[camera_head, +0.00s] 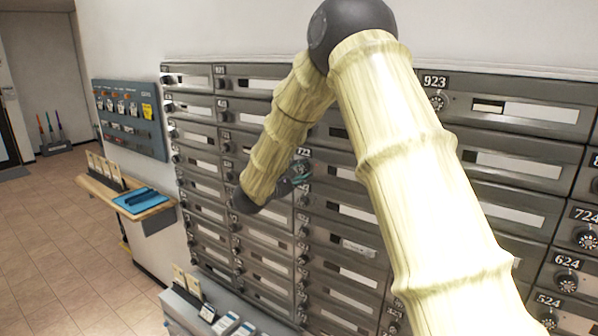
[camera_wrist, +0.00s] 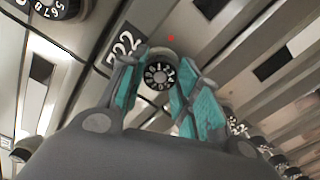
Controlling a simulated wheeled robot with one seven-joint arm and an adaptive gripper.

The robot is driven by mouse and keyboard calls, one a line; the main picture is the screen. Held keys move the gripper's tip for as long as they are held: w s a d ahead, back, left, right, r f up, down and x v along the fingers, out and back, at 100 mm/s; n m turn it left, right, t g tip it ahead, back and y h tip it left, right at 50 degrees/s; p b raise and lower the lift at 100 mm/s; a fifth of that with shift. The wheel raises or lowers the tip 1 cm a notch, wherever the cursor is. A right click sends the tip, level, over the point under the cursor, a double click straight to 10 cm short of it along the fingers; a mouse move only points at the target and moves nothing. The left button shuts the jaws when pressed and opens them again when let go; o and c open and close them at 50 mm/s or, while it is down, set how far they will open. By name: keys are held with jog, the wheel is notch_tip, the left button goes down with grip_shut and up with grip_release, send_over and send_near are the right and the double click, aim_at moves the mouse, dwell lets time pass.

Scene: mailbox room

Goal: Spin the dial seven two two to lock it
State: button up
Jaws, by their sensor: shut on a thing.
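The dial (camera_wrist: 159,76) of mailbox 722 is a small black knob with white digits, set in the grey mailbox front. Its number label "722" (camera_wrist: 124,45) is beside it in the wrist view. My gripper (camera_wrist: 160,86) has its two teal-padded fingers on either side of the dial, shut on it. In the head view my gripper (camera_head: 299,172) is at the mailbox wall, and the "722" label (camera_head: 303,152) shows partly just above it. The dial is hidden there by my gripper. The exact digit setting is too small to read.
Rows of grey mailboxes (camera_head: 355,210) with similar dials surround it, including the dial of 923 (camera_head: 437,102). Another dial (camera_wrist: 48,8) is at the wrist view's upper left. A blue key panel (camera_head: 130,118) and a wooden shelf (camera_head: 150,203) are at the left. The tiled floor (camera_head: 60,210) there is open.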

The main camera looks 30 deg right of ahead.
jog(key=m, duration=0.4)
jog(key=shift+f+m, duration=0.1)
jog(key=shift+m, duration=0.2)
jog(key=m+b, duration=0.1)
jog(key=m, duration=0.2)
jog(key=shift+m+b, duration=0.3)
jog(key=shift+b, duration=0.1)
jog(key=m+b, duration=0.2)
jog(key=m, duration=0.2)
jog(key=shift+f+m, duration=0.1)
jog(key=shift+m, duration=0.2)
jog(key=m+b, duration=0.2)
jog(key=m, duration=0.1)
jog(key=shift+m+b, duration=0.3)
jog(key=shift+b, duration=0.1)
jog(key=m+b, duration=0.3)
jog(key=m, duration=0.1)
jog(key=shift+f+m+b, duration=0.1)
jog(key=shift+m+b, duration=0.2)
jog(key=shift+b, duration=0.05)
jog(key=m+b, duration=0.3)
jog(key=shift+m, duration=0.3)
jog(key=m+b, duration=0.5)
jog(key=b, duration=0.1)
jog(key=shift+m+b, duration=1.45)
jog(key=shift+m, duration=0.15)
jog(key=shift+r, duration=0.2)
